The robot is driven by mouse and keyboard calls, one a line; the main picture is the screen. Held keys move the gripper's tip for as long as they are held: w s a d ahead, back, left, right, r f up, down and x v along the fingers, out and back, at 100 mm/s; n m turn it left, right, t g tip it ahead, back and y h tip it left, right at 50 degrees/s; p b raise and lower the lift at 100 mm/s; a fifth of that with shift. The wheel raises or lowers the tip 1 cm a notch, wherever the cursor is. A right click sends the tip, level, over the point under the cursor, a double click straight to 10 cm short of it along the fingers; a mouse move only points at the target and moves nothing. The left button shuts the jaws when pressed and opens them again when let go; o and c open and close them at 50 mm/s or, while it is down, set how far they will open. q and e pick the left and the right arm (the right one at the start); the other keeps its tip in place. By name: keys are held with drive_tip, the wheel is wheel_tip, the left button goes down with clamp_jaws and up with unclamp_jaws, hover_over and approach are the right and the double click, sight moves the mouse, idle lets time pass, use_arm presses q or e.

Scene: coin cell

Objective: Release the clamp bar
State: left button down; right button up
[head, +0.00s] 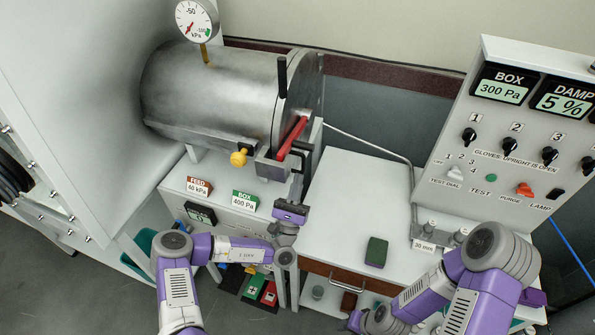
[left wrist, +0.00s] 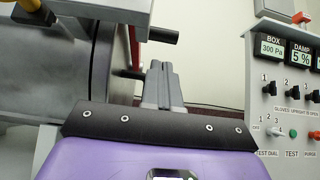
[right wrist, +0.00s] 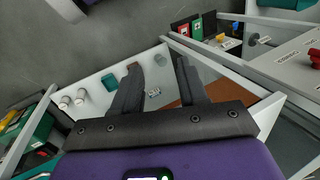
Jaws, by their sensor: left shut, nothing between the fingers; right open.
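A red bar (head: 292,138), which I take as the clamp bar, lies slanted across the door end of the steel cylinder chamber (head: 215,100). A black upright handle (head: 282,78) stands at the top of that door. My left gripper (head: 299,178) is shut and empty, pointing up just below and right of the red bar's lower end. Whether it touches anything is unclear. In the left wrist view its closed fingers (left wrist: 157,72) are beside the door edge, with a sliver of red (left wrist: 133,45) beyond. My right gripper (right wrist: 155,75) is open and empty; its fingers are not clear in the head view.
A yellow knob (head: 239,158) sticks out below the chamber. A gauge (head: 194,20) stands on top. A white cabinet top (head: 345,200) with a dark green block (head: 377,252) lies to the right, mostly clear. A control panel (head: 520,150) stands at far right.

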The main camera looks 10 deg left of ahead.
use_arm(q)
drive_tip(key=shift+v, duration=1.75)
use_arm(e)
drive_tip(key=shift+s+a+f, duration=0.15)
drive_tip(key=shift+s+f, duration=0.1)
drive_tip(key=shift+f, duration=0.1)
